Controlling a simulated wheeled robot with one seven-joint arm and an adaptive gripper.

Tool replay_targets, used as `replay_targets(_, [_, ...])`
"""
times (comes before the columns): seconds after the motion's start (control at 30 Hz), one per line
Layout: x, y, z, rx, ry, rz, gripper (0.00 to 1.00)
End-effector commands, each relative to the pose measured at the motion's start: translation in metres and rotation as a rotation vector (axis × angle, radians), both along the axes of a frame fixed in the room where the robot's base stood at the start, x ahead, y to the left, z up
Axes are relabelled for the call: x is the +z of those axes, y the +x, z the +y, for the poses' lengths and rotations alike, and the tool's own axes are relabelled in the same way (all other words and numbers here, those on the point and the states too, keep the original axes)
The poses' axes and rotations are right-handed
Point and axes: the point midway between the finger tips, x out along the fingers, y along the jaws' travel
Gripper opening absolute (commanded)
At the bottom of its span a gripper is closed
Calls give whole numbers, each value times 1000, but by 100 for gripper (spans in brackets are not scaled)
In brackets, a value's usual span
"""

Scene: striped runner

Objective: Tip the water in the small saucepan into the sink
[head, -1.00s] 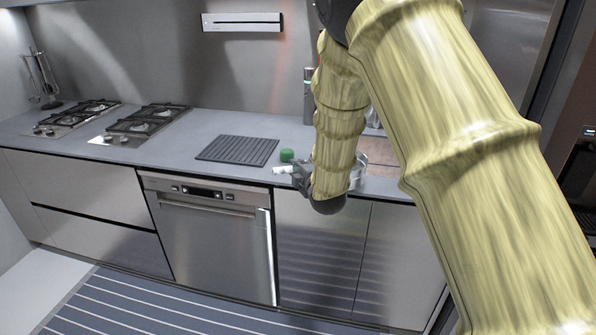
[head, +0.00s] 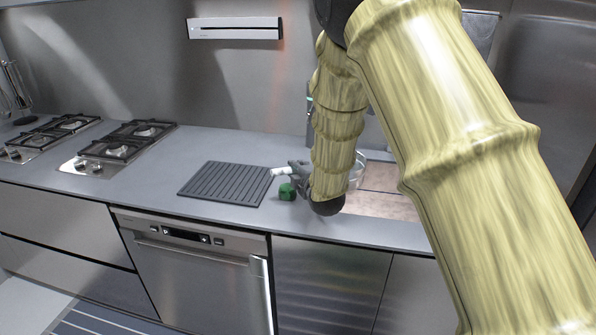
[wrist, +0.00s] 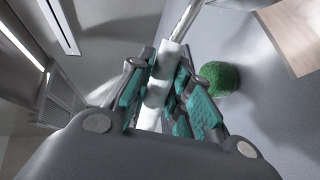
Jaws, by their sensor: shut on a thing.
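My gripper (wrist: 160,90) is shut on the white handle (wrist: 155,100) of the small saucepan, with its teal finger pads on both sides. In the head view the handle's pale end (head: 281,171) sticks out left of my gripper (head: 298,173). My arm hides most of the saucepan; only a thin curved edge (head: 357,167) shows to the right of it. The water cannot be seen. The sink (head: 385,204), a tan-floored recess in the counter, lies right of the saucepan, partly behind my arm.
A green round object (head: 287,191) stands on the counter just in front of the handle; it also shows in the wrist view (wrist: 219,78). A dark ribbed mat (head: 226,183) lies to the left, with gas burners (head: 125,145) farther left. A dishwasher (head: 195,265) is below.

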Motion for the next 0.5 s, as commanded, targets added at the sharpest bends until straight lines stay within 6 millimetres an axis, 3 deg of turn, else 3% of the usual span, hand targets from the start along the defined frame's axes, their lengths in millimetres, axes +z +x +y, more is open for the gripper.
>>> replay_targets(0.5, [10,0,-3,2,122,-39,0])
